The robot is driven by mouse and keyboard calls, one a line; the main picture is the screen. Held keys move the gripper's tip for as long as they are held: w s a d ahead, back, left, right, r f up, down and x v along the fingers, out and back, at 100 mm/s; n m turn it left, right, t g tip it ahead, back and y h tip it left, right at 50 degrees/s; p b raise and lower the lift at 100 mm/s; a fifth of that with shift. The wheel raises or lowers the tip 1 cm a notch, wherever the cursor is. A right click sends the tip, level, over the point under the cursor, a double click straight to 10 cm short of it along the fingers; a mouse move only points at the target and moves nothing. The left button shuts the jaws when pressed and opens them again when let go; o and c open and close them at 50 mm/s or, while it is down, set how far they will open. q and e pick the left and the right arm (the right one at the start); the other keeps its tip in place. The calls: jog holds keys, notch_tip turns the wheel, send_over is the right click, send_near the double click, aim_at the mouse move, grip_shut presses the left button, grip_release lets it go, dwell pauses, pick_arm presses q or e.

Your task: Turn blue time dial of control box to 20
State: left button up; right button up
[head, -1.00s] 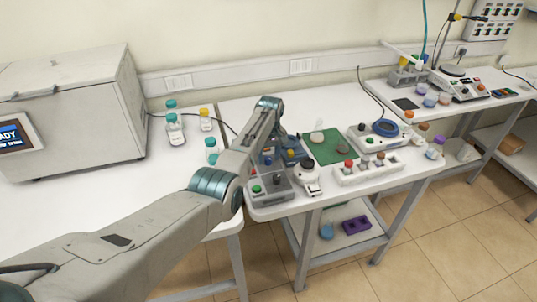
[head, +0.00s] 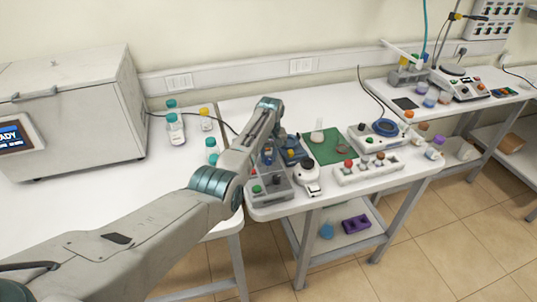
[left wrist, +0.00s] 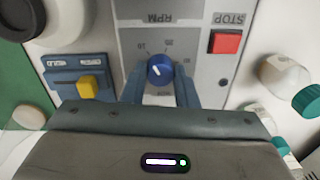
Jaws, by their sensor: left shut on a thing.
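The grey control box (head: 283,194) stands at the near left corner of the middle table, partly behind my left arm. In the left wrist view its panel (left wrist: 208,92) appears upside down, with an RPM label and a red STOP button (left wrist: 227,41). A blue dial (left wrist: 160,70) with a white mark sits on a numbered scale under that label. My left gripper (left wrist: 160,84) is shut on this dial, one finger on each side. Its fingertips are mostly hidden behind my arm in the head view. No time label is readable. My right gripper is not in view.
A blue device with a yellow knob (left wrist: 89,86) is close beside the gripper. A white device with a black top (head: 308,167) stands right of the box. Teal-capped bottles (head: 211,151) stand to the left, and a green mat (head: 325,147) lies behind.

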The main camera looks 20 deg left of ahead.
aim_at(269, 158)
pick_arm(q)
jog(key=m+p, duration=0.1)
jog(key=m, duration=0.3)
jog(key=shift+r+m+p, duration=0.15)
jog(key=shift+m+p, duration=0.15)
jog(key=shift+p, duration=0.05)
jog(key=shift+m+p, duration=0.7)
jog(key=shift+m, duration=1.8)
jog(key=o, duration=1)
jog(key=shift+s, duration=0.1)
notch_tip(269, 158, up, 11)
jog(key=b, duration=0.3)
jog(key=shift+d, duration=0.2)
jog(key=shift+f, duration=0.2)
